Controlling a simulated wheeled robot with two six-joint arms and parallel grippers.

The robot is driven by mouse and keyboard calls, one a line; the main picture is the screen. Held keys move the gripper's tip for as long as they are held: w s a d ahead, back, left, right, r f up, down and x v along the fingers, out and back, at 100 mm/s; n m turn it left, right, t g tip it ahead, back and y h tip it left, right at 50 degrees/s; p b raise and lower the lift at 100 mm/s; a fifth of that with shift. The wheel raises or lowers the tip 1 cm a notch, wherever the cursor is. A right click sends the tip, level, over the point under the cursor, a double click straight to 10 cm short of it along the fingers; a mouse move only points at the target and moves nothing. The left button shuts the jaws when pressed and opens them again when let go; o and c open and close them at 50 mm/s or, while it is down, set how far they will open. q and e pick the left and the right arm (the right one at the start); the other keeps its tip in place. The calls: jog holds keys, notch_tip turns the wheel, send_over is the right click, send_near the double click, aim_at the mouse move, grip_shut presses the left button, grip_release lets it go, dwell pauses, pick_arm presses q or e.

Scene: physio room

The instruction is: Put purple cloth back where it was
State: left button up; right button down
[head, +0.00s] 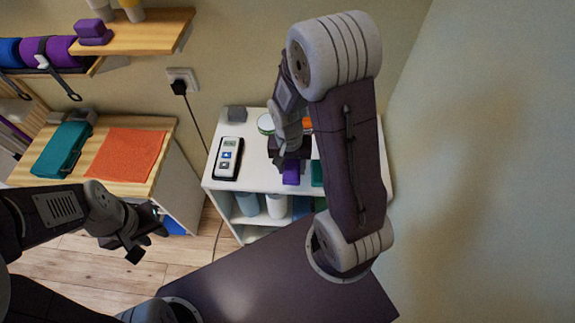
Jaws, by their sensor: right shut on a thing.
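The purple cloth (291,172) shows as a small folded piece at the tips of my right gripper (290,160), over the white shelf unit (258,182). My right gripper is shut on it. The gripper and arm hide part of the cloth, and I cannot tell whether it touches the top. My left gripper (143,246) is open and empty, low over the floor in front of the wooden-topped cabinet.
On the white unit are a handheld device (228,158), a grey block (236,113), a round green-rimmed item (266,123) and a teal item (317,173). The wooden-topped cabinet (157,178) bears an orange cloth (126,153) and a teal case (62,150). A wall stands at right.

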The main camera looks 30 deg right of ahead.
aim_at(288, 161)
jog(key=w, duration=0.1)
jog(key=w+f, duration=0.2)
jog(key=shift+w+d+f, duration=0.1)
jog(key=shift+w+d, duration=0.2)
jog(key=shift+d, duration=0.05)
notch_tip(288, 161, down, 4)
jog(key=shift+r, duration=0.15)
jog(key=shift+f, duration=0.2)
jog(key=c, duration=0.7)
grip_release()
jog(key=shift+f, duration=0.15)
jog(key=shift+o, duration=0.2)
